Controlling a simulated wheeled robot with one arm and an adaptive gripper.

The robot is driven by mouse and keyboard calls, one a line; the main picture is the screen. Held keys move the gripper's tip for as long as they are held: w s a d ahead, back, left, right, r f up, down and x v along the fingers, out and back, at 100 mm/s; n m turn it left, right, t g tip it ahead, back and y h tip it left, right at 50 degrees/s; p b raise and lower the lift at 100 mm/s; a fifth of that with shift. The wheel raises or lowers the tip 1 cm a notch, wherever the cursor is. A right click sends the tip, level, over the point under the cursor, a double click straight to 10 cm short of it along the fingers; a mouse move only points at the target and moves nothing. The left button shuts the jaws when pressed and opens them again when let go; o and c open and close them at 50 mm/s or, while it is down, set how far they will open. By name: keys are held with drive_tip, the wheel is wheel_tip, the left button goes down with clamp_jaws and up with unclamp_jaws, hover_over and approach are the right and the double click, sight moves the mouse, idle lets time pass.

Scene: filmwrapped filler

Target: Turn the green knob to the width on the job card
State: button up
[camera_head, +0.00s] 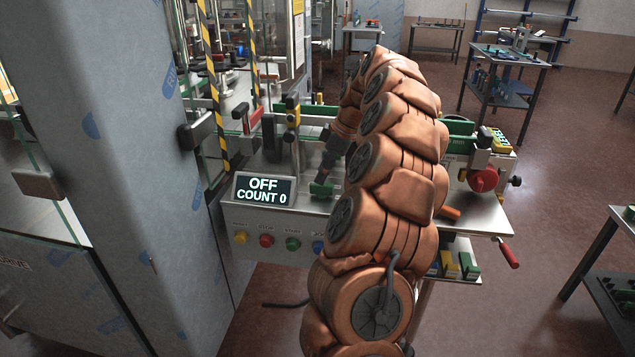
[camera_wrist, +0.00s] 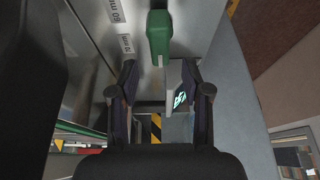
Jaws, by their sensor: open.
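The green knob (camera_wrist: 159,36) shows in the wrist view as an upright bar, just beyond and roughly between my fingertips. A label reading 60 mm (camera_wrist: 116,11) and a smaller one that looks like 70 mm (camera_wrist: 127,44) lie left of it on the metal panel. My gripper (camera_wrist: 160,68) is open, with one finger on each side and nothing held. In the head view, the green knob (camera_head: 321,189) sits on the bench top right of the display, with my gripper (camera_head: 326,172) pointing down close above it. Contact cannot be told. I cannot make out a job card.
The display (camera_head: 264,189) reads OFF, COUNT 0. Coloured buttons (camera_head: 266,241) line the front panel. A tall grey cabinet (camera_head: 120,150) stands at left. A red handwheel (camera_head: 483,180) is at the bench's right. Striped posts (camera_head: 211,80) rise behind. My arm hides much of the bench.

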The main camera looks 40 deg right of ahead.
sight(322, 188)
drive_tip(key=shift+p+x, duration=0.4)
drive_tip(key=shift+x, duration=1.9)
drive_tip(key=shift+c, duration=0.4)
clamp_jaws()
